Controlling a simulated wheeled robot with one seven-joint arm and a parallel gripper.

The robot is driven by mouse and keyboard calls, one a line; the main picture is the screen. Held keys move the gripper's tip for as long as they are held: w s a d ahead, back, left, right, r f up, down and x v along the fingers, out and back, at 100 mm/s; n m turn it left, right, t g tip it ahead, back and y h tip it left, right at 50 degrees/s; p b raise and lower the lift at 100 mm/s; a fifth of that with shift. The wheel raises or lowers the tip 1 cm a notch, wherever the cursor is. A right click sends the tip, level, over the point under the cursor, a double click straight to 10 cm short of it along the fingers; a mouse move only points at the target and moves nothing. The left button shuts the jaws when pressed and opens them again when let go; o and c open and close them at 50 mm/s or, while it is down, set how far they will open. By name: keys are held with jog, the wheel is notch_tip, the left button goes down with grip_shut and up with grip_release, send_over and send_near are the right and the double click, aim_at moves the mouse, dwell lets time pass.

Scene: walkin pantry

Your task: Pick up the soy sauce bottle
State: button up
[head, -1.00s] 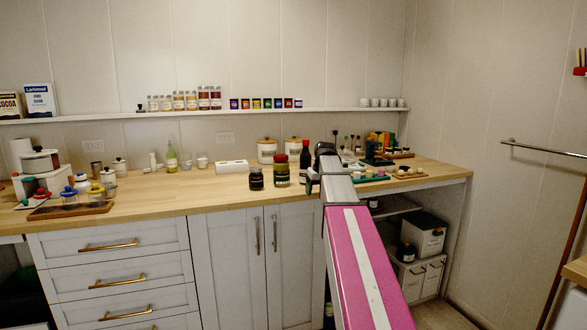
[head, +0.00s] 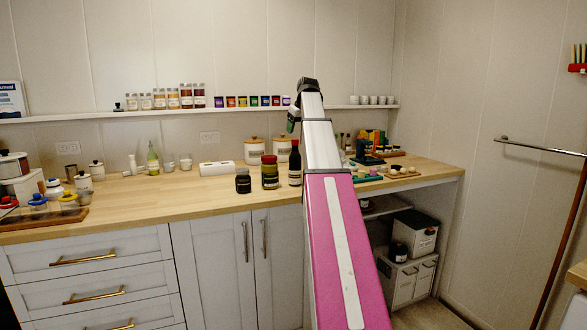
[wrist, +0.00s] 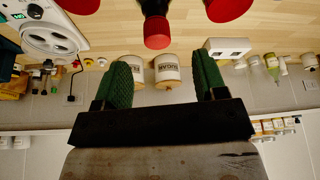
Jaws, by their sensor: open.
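The soy sauce bottle (head: 295,165) is dark and tall with a red cap. It stands upright on the wooden counter, just left of my arm in the head view. In the wrist view a dark-necked bottle with a red cap (wrist: 157,32) shows between and beyond the fingers; it looks like the same bottle. My gripper (wrist: 163,62) is open, with green pads and nothing between them, apart from the bottle. In the head view my arm's raised end hides most of the gripper.
A red-lidded jar (head: 269,172) stands close left of the bottle, with a dark jar (head: 243,181) beyond. Two white canisters (head: 254,150) stand behind. A shelf (head: 240,112) of small jars runs along the wall. The counter front (head: 150,205) has free room.

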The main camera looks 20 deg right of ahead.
aim_at(294, 144)
jog(key=x, duration=0.8)
jog(key=shift+d+f, duration=0.1)
jog(key=shift+d, duration=0.1)
jog(key=shift+s, duration=0.1)
grip_shut()
